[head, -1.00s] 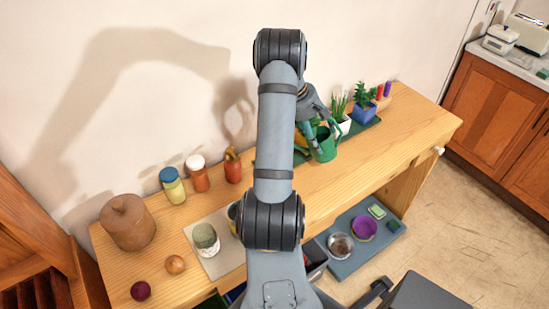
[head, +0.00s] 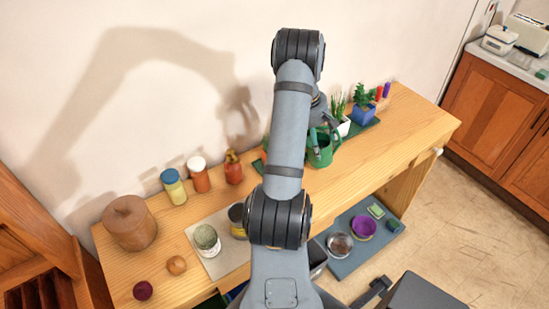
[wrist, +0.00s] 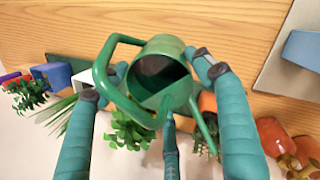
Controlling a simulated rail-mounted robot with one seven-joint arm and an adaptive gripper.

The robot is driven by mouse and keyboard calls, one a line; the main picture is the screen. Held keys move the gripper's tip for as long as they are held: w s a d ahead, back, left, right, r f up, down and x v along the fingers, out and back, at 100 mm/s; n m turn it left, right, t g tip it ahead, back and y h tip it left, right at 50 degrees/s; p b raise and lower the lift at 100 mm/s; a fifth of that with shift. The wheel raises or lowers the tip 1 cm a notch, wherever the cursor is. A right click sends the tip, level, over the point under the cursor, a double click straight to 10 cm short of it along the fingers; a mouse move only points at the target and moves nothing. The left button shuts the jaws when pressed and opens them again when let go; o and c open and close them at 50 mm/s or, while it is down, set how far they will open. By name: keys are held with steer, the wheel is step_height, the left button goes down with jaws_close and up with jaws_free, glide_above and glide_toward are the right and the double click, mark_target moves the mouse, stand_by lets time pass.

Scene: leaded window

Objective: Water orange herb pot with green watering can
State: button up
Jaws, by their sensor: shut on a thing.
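The green watering can (head: 322,152) is at my gripper (head: 318,128), right of my arm in the head view. In the wrist view the can (wrist: 160,66) has its open top toward the camera, between the teal fingers of my gripper (wrist: 150,85). My gripper is shut on it. The exact contact is unclear, and I cannot tell whether the can holds water. An orange pot (wrist: 207,102) shows partly behind the can in the wrist view, with green leaves near it. In the head view my arm hides most of that area.
A white pot (head: 343,126) with grassy leaves and a blue pot (head: 364,113) with a bushy plant stand to the right of the can. Several jars, including a red one (head: 233,168), stand to the left. The wooden bench top (head: 400,135) is clear at the front right.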

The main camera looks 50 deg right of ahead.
mark_target(320, 128)
steer(key=shift+r+p, duration=2.3)
steer(key=shift+r, duration=0.45)
steer(key=shift+f, duration=0.1)
steer(key=shift+f+t+y+p, duration=0.3)
steer(key=shift+f+t+p, duration=0.3)
steer(key=shift+f, duration=0.25)
steer(key=shift+f+t, duration=0.3)
steer(key=shift+f, duration=0.25)
steer(key=shift+w, duration=0.15)
